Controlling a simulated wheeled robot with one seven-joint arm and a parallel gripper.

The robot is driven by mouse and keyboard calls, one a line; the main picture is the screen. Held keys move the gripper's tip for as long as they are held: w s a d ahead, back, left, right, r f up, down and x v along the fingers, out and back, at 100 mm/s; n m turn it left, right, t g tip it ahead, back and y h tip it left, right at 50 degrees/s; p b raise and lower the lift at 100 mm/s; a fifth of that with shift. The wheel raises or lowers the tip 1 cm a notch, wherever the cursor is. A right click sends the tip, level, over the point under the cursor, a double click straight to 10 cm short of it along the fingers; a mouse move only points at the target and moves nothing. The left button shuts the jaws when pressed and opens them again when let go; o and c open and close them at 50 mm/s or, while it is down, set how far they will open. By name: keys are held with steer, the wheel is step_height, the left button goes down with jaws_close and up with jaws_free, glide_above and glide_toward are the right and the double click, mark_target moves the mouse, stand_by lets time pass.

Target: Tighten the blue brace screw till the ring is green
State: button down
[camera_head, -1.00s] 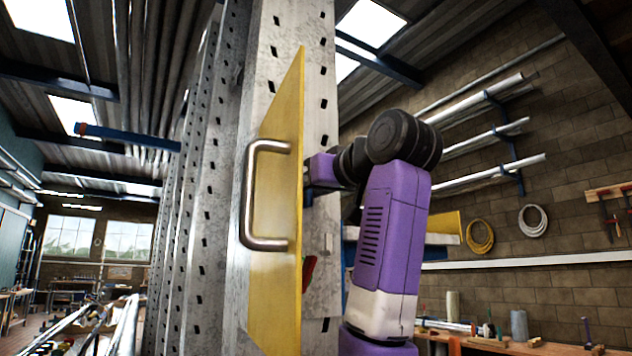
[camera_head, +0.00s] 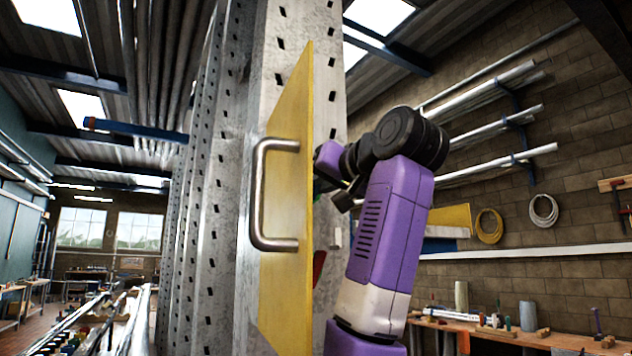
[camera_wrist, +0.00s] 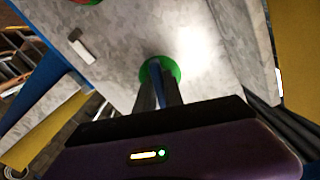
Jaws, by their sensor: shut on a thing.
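In the wrist view, the blue brace screw (camera_wrist: 157,77) stands on the pale metal face of the mast. A ring (camera_wrist: 174,70) around its base shows green. My gripper (camera_wrist: 157,88) is shut on the screw, with its dark fingers on both sides of it. The fingers hide the near part of the screw and ring. In the head view, my arm reaches the mast (camera_head: 292,60) behind the yellow panel (camera_head: 290,200), and the screw is hidden there.
The yellow panel with a metal handle (camera_head: 258,195) stands out close left of my wrist. A second green-edged, red fitting (camera_wrist: 84,1) and a small white tab (camera_wrist: 80,47) are on the metal face. A workbench (camera_head: 500,335) stands at right.

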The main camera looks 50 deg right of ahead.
steer(key=shift+m, duration=0.3)
steer(key=c, duration=1.4)
jaws_free()
steer(key=shift+b+v, duration=0.85)
steer(key=shift+v, duration=1.65)
